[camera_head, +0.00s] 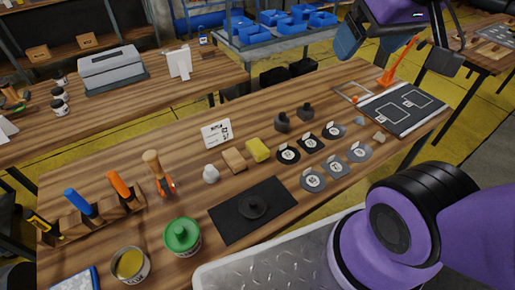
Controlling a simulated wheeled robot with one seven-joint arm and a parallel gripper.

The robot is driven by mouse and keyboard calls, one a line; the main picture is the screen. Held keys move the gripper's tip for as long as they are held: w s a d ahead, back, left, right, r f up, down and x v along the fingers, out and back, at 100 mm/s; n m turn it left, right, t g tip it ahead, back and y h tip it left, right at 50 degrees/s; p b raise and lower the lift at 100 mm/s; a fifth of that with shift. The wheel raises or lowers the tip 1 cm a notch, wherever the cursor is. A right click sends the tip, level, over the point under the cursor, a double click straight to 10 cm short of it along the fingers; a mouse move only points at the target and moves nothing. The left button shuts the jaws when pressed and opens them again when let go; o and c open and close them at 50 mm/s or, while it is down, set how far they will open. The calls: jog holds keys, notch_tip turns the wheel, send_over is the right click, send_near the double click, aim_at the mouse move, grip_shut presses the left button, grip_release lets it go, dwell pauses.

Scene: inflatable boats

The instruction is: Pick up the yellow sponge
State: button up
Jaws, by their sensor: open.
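The yellow sponge (258,150) lies on the wooden workbench (120,205), near its middle. A tan block (234,160) sits just to its left, and a white card stands behind it. Nothing covers the sponge. My gripper (397,62) is at the top right, above the far right part of the bench.
Round patches (313,180) and two dark knobs stand right of the sponge. A black mat (233,222) with a round fitting lies in front. A green-lidded can (182,237), an open tin (130,265) and a tool rack (90,216) fill the left. A dark board (404,106) lies right.

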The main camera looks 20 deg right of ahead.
jog(key=shift+o, duration=0.5)
jog(key=n+g, duration=0.2)
jog(key=g, duration=0.3)
send_over(258, 146)
notch_tip(258, 146, down, 37)
jog(key=shift+f, duration=5.75)
jog(key=shift+c, duration=0.2)
